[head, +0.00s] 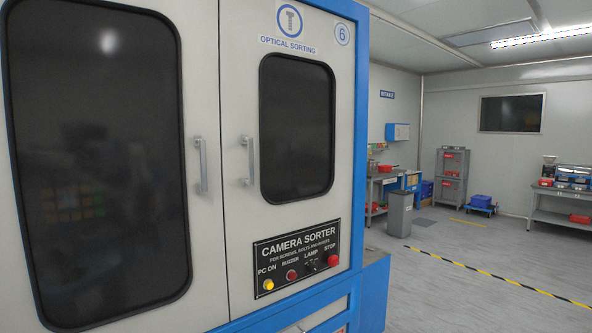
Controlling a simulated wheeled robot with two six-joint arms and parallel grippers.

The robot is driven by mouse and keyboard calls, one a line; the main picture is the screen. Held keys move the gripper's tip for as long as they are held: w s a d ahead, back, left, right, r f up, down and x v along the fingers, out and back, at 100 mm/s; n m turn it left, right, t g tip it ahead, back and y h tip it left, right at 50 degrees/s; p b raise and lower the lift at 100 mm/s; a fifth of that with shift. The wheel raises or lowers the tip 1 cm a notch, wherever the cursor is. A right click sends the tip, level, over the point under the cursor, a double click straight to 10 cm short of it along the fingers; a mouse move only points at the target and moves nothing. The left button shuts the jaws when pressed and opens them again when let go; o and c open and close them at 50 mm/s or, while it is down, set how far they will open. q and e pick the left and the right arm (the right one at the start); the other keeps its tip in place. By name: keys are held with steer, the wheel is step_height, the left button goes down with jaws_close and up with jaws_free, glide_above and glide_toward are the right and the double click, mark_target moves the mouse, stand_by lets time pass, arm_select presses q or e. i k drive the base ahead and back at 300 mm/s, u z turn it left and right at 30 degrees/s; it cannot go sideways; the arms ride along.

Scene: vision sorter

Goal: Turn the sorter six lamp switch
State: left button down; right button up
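The camera sorter stands close in front of me in the head view, with a blue number six sign (343,34) at its top right. Its black control panel (296,259) is on the lower part of the right door side. The lamp switch (312,266) is a small dark knob under the LAMP label, between the red buzzer button (292,275) and the red stop button (333,261). The yellow PC ON button (268,284) is at the left. The knob's exact setting is too small to tell. Neither gripper is in view.
The sorter has two vertical door handles, one left (201,165) and one right (247,160). The floor to the right is open, with a yellow-black line (500,278). A grey bin (399,215), shelves and benches stand farther back.

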mark_target(312, 268)
steer(key=u, duration=0.15)
steer(key=k, duration=0.3)
steer(key=z, duration=0.7)
steer(key=i, duration=1.15)
